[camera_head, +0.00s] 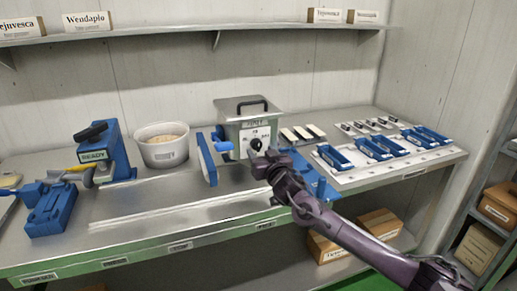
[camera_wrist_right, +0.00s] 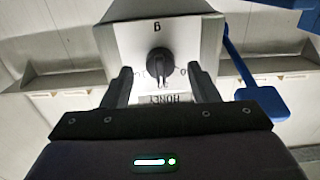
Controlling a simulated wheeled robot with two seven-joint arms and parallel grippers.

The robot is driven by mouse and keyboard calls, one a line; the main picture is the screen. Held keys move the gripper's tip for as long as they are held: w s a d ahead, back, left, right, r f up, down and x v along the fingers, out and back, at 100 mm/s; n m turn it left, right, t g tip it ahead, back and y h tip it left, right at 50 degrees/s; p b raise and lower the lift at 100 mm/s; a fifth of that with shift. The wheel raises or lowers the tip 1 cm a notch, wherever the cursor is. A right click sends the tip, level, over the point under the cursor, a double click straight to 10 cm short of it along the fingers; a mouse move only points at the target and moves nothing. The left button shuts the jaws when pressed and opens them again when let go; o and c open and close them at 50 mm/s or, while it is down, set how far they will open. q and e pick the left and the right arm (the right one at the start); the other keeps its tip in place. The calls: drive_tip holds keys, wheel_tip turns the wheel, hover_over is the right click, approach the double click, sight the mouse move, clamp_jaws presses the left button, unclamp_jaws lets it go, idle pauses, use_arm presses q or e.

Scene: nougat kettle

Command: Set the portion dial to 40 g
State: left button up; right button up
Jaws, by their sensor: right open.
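The portion dial is a black knob (camera_wrist_right: 160,63) on the pale front plate of a grey metal box (camera_head: 247,115) with a black lid handle. In the right wrist view the knob lies between the two fingers of my right gripper (camera_wrist_right: 163,85), which is open. The fingers stand apart on either side and I see no contact. In the head view the dial (camera_head: 256,144) shows just beyond the gripper (camera_head: 262,158). Plate markings are too small to read surely; a label reading HONEY (camera_wrist_right: 165,99) shows upside down near the knob. My left gripper is not in view.
A blue paddle (camera_head: 207,159) sticks out at the box's left. A white tub (camera_head: 162,146) and a blue READY machine (camera_head: 105,152) stand further left. White trays with blue pieces (camera_head: 375,148) lie to the right.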

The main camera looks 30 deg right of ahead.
drive_tip(key=shift+x, duration=1.2)
drive_tip(key=c, duration=0.9)
drive_tip(key=shift+c, duration=0.2)
drive_tip(key=n+b, duration=0.1)
drive_tip(key=n, duration=0.5)
drive_tip(key=n+b, duration=0.1)
drive_tip(key=n, duration=0.5)
drive_tip(key=shift+s+d+r, duration=0.1)
drive_tip(key=shift+d, duration=0.05)
